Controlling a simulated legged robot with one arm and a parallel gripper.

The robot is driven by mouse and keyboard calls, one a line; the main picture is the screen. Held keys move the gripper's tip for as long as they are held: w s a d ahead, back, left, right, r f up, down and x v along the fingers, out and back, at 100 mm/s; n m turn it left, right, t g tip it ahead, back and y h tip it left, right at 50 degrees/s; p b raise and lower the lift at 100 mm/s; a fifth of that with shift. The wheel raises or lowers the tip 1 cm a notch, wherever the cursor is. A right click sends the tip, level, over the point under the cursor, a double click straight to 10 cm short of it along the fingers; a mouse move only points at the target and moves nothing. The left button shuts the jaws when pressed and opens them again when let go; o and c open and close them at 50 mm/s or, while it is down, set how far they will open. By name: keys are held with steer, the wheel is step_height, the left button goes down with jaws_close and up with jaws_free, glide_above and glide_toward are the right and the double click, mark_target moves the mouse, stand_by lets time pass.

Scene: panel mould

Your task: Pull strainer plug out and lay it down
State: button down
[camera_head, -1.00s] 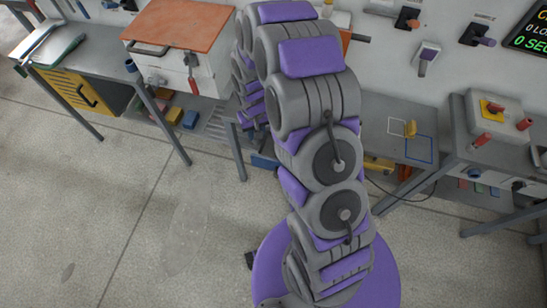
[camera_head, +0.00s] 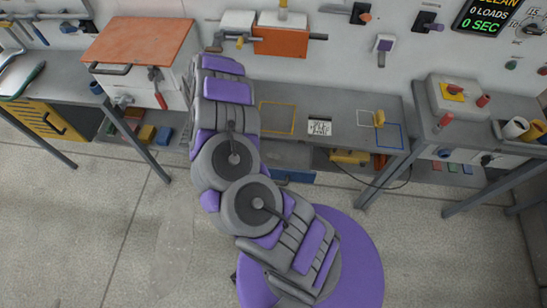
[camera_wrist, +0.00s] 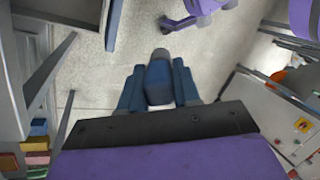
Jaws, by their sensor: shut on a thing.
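In the wrist view my gripper (camera_wrist: 158,88) is shut, its dark blue fingers on either side of a small blue-grey piece with a rounded grey tip, which I take to be the strainer plug (camera_wrist: 159,72). Bare floor shows behind it. In the head view my arm reaches up and left to the wall fittings. My gripper (camera_head: 216,42) is mostly hidden behind the arm, close to the brassy fitting (camera_head: 240,40) left of the orange box (camera_head: 281,41). The plug cannot be made out there, nor whether it is clear of the fitting.
The middle bench (camera_head: 350,108) has a bare yellow outline (camera_head: 277,118), a small written card (camera_head: 320,127) and a yellow piece (camera_head: 379,118) by white and blue outlines. A white box with an orange lid (camera_head: 138,41) stands left. A grey control box (camera_head: 460,98) stands right.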

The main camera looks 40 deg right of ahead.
steer(key=s+d+f+n+g+h, duration=0.2)
steer(key=d+f+n+g+h, duration=0.15)
steer(key=d+n, duration=0.55)
steer(key=n+t+h, duration=0.3)
steer(key=n+h, duration=0.4)
glide_above(273, 158)
steer(key=f, duration=0.1)
steer(key=shift+y, duration=0.25)
step_height(273, 158, down, 8)
steer(key=b, duration=0.8)
steer(key=shift+w+d+b, duration=0.1)
steer(key=shift+b, duration=0.2)
steer(key=shift+f, duration=1.05)
steer(key=c, duration=1)
jaws_free()
steer(key=shift+v, duration=4.05)
